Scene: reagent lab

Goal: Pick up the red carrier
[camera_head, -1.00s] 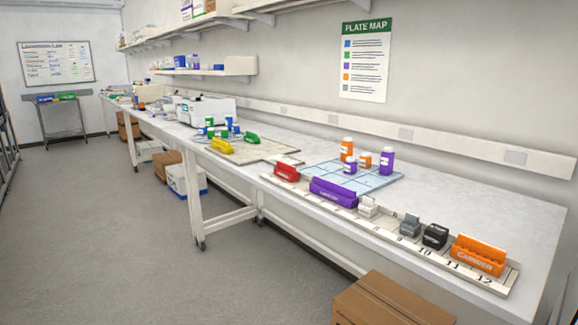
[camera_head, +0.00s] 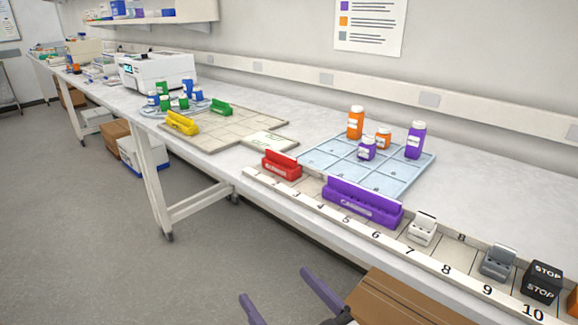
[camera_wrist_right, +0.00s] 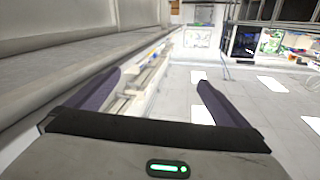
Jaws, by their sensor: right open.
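The red carrier (camera_head: 281,164) is a small red block-shaped holder. My left gripper is not in view.
White, grey and black STOP (camera_head: 542,282) blocks stand along the rail to the right. A blue grid mat (camera_head: 397,178) with orange and purple bottles lies behind it. A beige tile board (camera_head: 228,133) holds yellow and green carriers. A cardboard box (camera_head: 395,300) stands below the bench front.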

